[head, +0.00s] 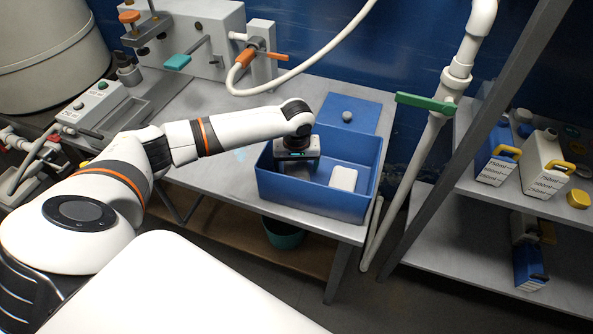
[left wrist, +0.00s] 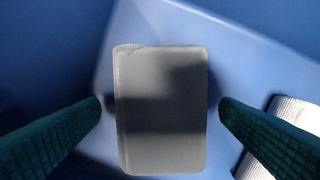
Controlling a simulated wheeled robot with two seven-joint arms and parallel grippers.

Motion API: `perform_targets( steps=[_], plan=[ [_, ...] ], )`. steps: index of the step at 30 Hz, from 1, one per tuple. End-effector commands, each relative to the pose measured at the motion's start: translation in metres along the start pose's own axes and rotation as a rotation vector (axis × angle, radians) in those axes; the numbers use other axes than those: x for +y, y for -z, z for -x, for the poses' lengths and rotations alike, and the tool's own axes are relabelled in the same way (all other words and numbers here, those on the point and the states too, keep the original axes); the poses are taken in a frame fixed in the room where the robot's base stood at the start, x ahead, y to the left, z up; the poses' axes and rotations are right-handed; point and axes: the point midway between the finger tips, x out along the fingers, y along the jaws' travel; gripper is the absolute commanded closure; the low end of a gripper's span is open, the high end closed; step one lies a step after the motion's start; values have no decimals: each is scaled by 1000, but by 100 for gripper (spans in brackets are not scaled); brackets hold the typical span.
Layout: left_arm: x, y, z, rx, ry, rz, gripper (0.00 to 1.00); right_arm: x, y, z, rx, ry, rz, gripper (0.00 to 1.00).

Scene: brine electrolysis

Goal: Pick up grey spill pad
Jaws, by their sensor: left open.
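The grey spill pad (left wrist: 161,110) lies flat on the floor of the blue bin, in the middle of the left wrist view. My left gripper (left wrist: 160,104) is open, with one finger on each side of the pad and a gap on both sides. In the head view my left gripper (head: 296,165) reaches down into the blue bin (head: 318,200) on the grey table, and it hides most of the pad. A white pad (head: 343,178) lies to the right in the same bin; its edge also shows in the left wrist view (left wrist: 290,118). My right gripper is out of view.
The bin's walls stand close around my left gripper. A blue lid (head: 352,112) with a round knob lies behind the bin. A pipe with a green lever (head: 427,103) and a shelf with jugs (head: 545,165) stand to the right. A white hose (head: 305,65) arches behind.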

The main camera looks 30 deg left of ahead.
Motion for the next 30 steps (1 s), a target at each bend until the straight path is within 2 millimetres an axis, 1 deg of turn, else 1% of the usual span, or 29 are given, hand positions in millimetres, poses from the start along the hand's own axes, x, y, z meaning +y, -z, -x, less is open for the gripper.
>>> perform_targets(
  steps=[4, 5, 12, 13, 15, 20, 23, 26, 30],
  plan=[
    [0, 0, 0, 0, 0, 0, 15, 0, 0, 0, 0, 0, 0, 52],
    [0, 0, 0, 0, 0, 0, 16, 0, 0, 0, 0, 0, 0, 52],
    [0, 0, 0, 0, 1, 0, 55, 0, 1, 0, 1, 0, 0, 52],
    [0, 0, 0, 0, 1, 0, 60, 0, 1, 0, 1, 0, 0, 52],
    [0, 0, 1, -1, 1, 0, 67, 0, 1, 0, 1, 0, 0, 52],
    [0, 0, 1, -1, 1, 0, 67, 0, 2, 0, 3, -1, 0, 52],
    [-1, -2, 7, -2, 3, 1, 67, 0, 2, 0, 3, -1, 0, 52],
    [-1, -4, 22, -3, 4, 0, 67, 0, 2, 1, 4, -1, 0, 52],
    [-1, -7, 51, -3, 5, 1, 67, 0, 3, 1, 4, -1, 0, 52]
  ],
)
